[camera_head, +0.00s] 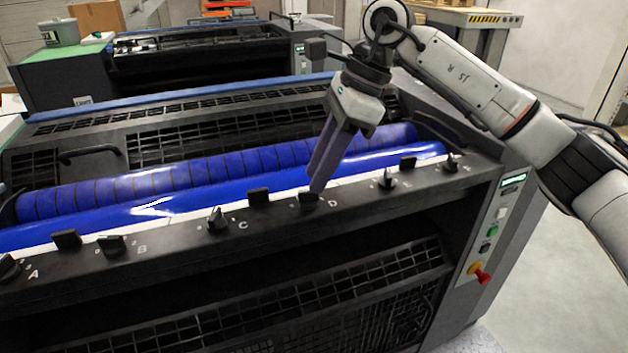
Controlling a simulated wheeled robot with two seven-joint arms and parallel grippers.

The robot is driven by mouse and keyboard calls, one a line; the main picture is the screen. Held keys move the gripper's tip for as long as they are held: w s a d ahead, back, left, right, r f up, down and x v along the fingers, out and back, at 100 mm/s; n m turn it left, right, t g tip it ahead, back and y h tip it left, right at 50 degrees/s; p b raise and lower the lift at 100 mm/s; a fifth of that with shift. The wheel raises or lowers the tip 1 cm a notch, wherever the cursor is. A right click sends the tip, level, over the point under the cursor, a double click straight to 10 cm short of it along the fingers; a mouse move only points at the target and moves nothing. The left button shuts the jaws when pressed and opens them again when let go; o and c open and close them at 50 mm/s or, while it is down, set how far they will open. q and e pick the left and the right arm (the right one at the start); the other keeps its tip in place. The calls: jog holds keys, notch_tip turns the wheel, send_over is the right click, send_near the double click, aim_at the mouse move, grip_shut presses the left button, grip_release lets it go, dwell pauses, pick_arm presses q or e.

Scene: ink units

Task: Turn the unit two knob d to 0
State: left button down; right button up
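Knob D (308,201) is a small black knob on the front ledge of the near ink unit, just left of the white letter D. My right gripper (317,188) points down with its purple-grey fingers at this knob. The fingertips are at its top and hide part of it. The fingers look close together, but I cannot tell whether they are closed on the knob or only over it. The knob's pointer and scale cannot be read. My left gripper is not in view.
On the same ledge are knob C (217,220) to the left and knob E (387,180) to the right, with small black blocks (259,197) between knobs. Blue rollers (190,178) lie behind. A red switch (482,276) is on the right end panel.

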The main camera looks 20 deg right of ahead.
jog(key=v, duration=0.7)
dwell(0.3)
